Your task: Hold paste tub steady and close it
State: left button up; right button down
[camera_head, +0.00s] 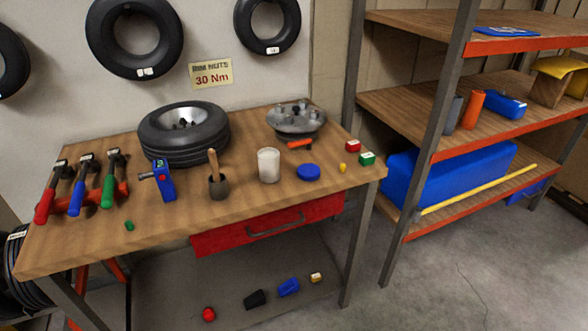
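A white tub (269,167) stands upright on the wooden workbench (250,199), near its front middle. Its top looks open, but what is inside cannot be made out. A round blue lid (308,172) lies flat on the bench just to the right of the tub, apart from it. A dark cup (218,187) with a wooden-handled tool in it stands to the left of the tub. Neither of my grippers shows in the head view.
A wheel (184,135) and a grey hub (297,120) sit behind the tub. A blue tool (163,181) and several hammers (107,180) are left. Small red and green blocks (367,159) lie near the right corner. A shelf rack (440,105) stands right of the bench.

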aim_at(268, 157)
jog(key=i+l, duration=0.2)
jog(key=l, duration=0.15)
jog(key=i+l, duration=0.2)
jog(key=l, duration=0.2)
jog(key=i+l, duration=0.15)
jog(key=l, duration=0.2)
jog(key=i+l, duration=0.2)
jog(key=l, duration=0.2)
jog(key=u, duration=1.7)
